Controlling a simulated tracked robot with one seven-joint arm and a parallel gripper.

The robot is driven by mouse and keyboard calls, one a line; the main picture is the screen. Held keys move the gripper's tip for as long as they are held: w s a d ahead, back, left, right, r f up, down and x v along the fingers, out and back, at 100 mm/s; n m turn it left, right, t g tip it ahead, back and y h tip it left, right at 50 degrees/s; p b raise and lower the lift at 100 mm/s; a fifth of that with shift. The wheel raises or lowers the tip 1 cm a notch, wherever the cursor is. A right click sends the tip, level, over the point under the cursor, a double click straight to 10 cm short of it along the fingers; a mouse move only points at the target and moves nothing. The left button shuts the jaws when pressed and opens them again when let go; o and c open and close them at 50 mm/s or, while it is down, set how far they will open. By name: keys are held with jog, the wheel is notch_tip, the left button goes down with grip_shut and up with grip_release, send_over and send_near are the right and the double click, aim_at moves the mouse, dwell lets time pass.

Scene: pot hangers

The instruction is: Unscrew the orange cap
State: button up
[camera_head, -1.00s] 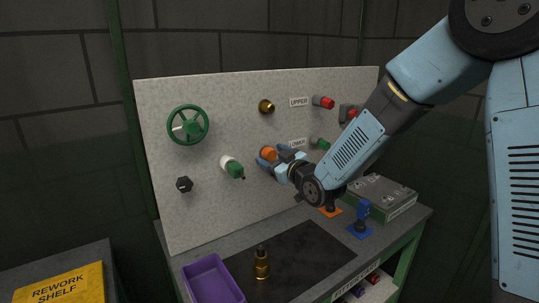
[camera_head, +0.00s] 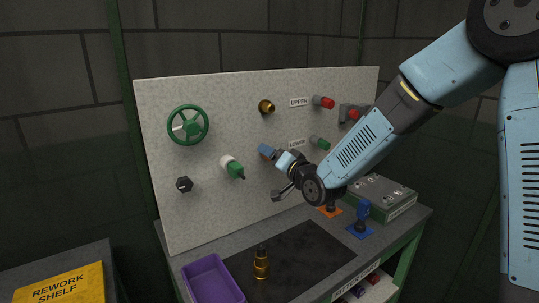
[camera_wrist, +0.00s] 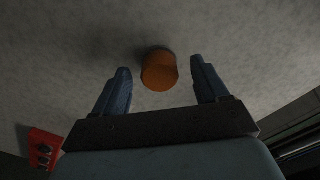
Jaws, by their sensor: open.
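The orange cap (camera_wrist: 159,72) is on the pale panel and shows in the wrist view between the two blue fingers of my gripper (camera_wrist: 160,66). The fingers are open, one to each side of the cap, with a gap on both sides. The fingertips reach about as far as the cap in that view; I cannot tell the exact depth.
The panel (camera_head: 220,110) also carries a green wheel (camera_head: 188,125), a brass fitting (camera_head: 266,107), a white-and-green fitting (camera_head: 232,167) and red-capped pegs (camera_head: 325,102). On the bench below are a purple tray (camera_head: 212,280), a brass bottle-shaped piece (camera_head: 261,264) and a grey case (camera_head: 383,196).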

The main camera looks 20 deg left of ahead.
jog(key=m, duration=0.7)
jog(key=shift+m, duration=0.4)
jog(key=shift+c, duration=0.3)
jog(key=c, duration=1.2)
jog(key=n, duration=1)
jog(key=shift+v, duration=1.6)
jog(key=shift+v, duration=1.45)
